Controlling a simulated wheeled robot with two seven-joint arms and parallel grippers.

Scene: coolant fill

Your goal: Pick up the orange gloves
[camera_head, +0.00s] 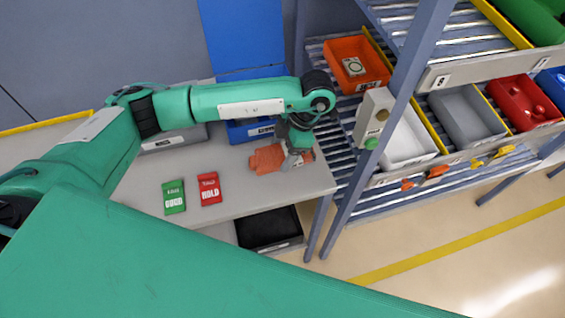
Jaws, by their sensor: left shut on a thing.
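The orange gloves (266,159) are on the grey table (240,190), near its right end. My left arm reaches in from the left, over the table. My left gripper (291,162) points down at the right part of the gloves and is shut on them. The gripper and wrist hide part of the gloves. I cannot tell whether the gloves are lifted off the table. My right gripper is not in view.
A green card (174,197) and a red card (209,189) lie on the table, left of the gloves. A blue bin (243,131) stands behind. A rack with an orange bin (357,64) and a white bin (408,143) stands to the right. A black bin (268,230) is below the table.

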